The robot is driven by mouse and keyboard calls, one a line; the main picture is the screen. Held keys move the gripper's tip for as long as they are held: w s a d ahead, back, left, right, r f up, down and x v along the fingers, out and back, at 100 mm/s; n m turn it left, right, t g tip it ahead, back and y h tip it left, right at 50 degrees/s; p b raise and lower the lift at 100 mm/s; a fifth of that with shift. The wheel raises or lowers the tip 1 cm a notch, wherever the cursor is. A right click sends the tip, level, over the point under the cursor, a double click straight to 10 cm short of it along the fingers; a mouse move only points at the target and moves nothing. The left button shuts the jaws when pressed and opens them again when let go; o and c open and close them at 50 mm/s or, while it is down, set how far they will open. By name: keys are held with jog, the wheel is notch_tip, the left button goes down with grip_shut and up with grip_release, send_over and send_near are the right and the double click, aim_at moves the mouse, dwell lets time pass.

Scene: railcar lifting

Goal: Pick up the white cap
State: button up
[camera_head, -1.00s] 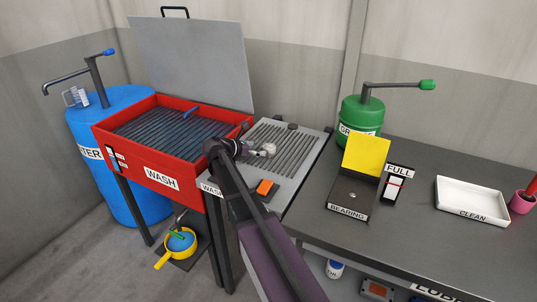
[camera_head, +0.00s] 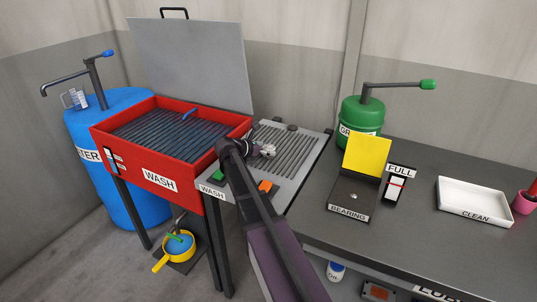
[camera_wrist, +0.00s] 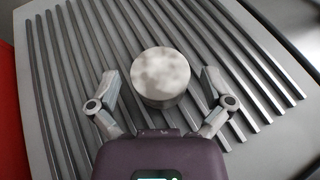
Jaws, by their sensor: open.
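A round, pale grey-white cap (camera_wrist: 160,75) with a mottled top sits on the ribbed grey rack in the wrist view. My gripper (camera_wrist: 160,84) is open, with one finger on each side of the cap and a visible gap to each. In the head view my gripper (camera_head: 262,150) is over the left part of the ribbed drainboard (camera_head: 295,155), beside the red wash basin. The cap is small there and hard to tell from the fingers.
The red wash basin (camera_head: 165,175) with its raised lid (camera_head: 190,60) stands left of the drainboard. Green (camera_head: 218,176) and orange (camera_head: 265,186) buttons are at its front edge. A dark round knob (camera_head: 292,127) is at the back. The bench on the right holds a yellow-backed bearing stand (camera_head: 348,195).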

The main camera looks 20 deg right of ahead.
jog(key=shift+w+d+f, duration=0.15)
jog(key=shift+d+f, duration=0.1)
jog(key=shift+d, duration=0.4)
jog(key=shift+c, duration=0.2)
jog(key=c, duration=0.9)
